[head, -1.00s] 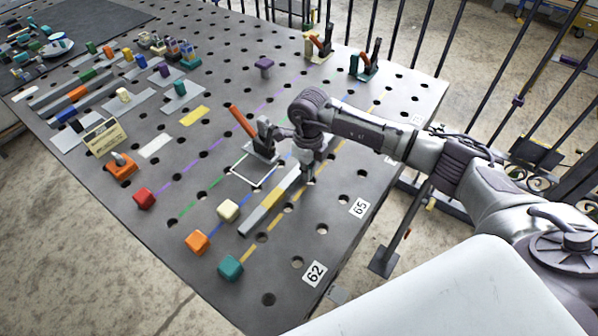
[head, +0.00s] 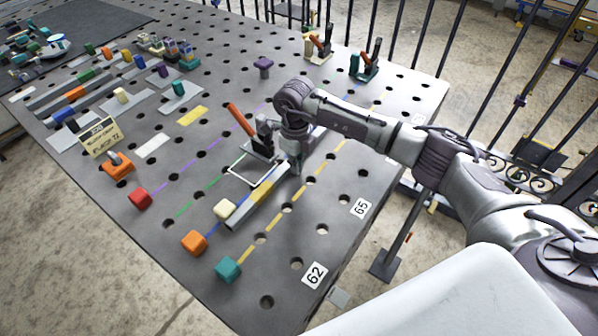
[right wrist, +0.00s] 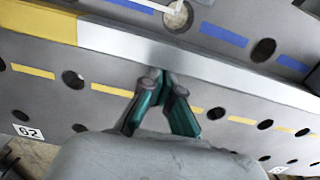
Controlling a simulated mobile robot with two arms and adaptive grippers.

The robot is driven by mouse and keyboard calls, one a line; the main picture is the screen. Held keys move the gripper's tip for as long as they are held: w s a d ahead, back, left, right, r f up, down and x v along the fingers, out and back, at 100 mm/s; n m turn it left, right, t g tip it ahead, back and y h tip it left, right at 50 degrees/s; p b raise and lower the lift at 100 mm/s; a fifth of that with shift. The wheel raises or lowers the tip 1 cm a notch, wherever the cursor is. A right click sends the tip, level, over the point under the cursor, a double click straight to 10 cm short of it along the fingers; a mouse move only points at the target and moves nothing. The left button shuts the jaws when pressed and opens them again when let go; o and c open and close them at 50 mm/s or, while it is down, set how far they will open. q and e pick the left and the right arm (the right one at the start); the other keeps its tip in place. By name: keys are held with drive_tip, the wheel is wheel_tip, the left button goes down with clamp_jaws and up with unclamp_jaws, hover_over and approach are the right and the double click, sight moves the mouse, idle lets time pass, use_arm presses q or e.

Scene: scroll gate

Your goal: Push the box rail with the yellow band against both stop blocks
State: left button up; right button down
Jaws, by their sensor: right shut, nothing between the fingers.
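The box rail (head: 246,209) is a long grey bar lying diagonally on the perforated table, with a yellow band (right wrist: 38,20) around it. A cream block (head: 224,209), which looks like one stop block, sits at the rail's near end, on its left side. They look touching or nearly so. I cannot make out the other stop block; the arm hides the rail's far part. My right gripper (head: 296,172) is shut and empty, pointing down beside the rail's right side. In the right wrist view its fingertips (right wrist: 165,75) are at the rail's side face. My left gripper is not in view.
An orange-handled toggle clamp (head: 241,120) stands left of my gripper. Orange (head: 194,242), teal (head: 228,269) and red (head: 140,199) blocks sit at the ends of coloured lines along the front. The table right of the rail is mostly clear, with a dashed yellow line.

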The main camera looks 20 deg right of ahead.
drive_tip(key=shift+w, duration=0.1)
idle(0.3)
drive_tip(key=shift+s+d+p, duration=0.15)
drive_tip(key=shift+s+p, duration=0.05)
drive_tip(key=shift+p, duration=0.15)
drive_tip(key=shift+s+d+p, duration=0.35)
drive_tip(key=shift+s+d, duration=0.1)
drive_tip(key=shift+s, duration=0.4)
wheel_tip(320, 180, up, 8)
drive_tip(key=p, duration=0.5)
drive_tip(key=shift+f, duration=0.15)
